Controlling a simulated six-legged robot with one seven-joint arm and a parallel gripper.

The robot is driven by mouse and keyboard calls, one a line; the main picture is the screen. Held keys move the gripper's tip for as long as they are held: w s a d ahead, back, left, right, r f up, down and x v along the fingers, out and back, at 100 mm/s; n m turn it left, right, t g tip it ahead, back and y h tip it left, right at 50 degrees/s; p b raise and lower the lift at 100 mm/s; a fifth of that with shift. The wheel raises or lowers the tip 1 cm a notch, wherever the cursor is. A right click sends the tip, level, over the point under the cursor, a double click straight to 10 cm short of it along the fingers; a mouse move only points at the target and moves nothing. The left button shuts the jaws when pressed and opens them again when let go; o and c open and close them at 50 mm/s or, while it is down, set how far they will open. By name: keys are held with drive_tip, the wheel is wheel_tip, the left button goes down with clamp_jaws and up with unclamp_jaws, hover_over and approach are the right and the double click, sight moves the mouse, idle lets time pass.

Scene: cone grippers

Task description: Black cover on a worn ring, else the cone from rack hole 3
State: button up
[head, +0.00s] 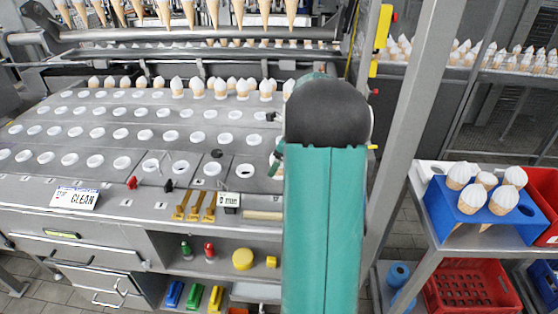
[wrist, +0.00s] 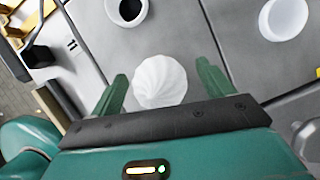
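In the wrist view a cone (wrist: 160,82) with a white swirled top sits between the two green fingers of my gripper (wrist: 162,75). In the head view my arm hides most of the gripper, and a bit of the cone (head: 276,160) shows beside the arm. A white ring (head: 243,171) with a dark inside lies just left of it in the front row; this ring also shows in the wrist view (wrist: 127,10). A blue rack (head: 440,215) at the right holds several white-topped cones (head: 473,198).
Several rows of white rings (head: 181,167) fill the sloped plate (head: 100,185), with cones standing in the back row. A small dark disc (head: 217,153) lies among the rings. Grippers with cones hang above. A steel post (head: 395,150) stands between plate and rack.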

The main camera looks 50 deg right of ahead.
drive_tip(key=v, duration=1.3)
drive_tip(key=shift+r, duration=0.4)
drive_tip(key=shift+s, duration=0.1)
drive_tip(key=s+a+r+n+h, duration=0.1)
drive_tip(key=a+r+n, duration=0.1)
drive_tip(key=a+n, duration=0.75)
drive_tip(key=a+r+n, duration=0.3)
drive_tip(key=a+n, duration=0.2)
drive_tip(key=a, duration=1)
drive_tip(key=s+a+f+n, duration=0.2)
drive_tip(key=s+a+n, duration=0.3)
drive_tip(key=a+n, duration=0.3)
drive_tip(key=s+a+f+n+t, duration=0.1)
drive_tip(key=s+a+f+n, duration=0.1)
drive_tip(key=s+a+n, duration=0.4)
drive_tip(key=a+n, duration=0.2)
drive_tip(key=shift+f+n+h, duration=0.3)
drive_tip(key=shift+n+h, duration=0.05)
drive_tip(key=shift+h, duration=0.05)
drive_tip(key=shift+s, duration=0.2)
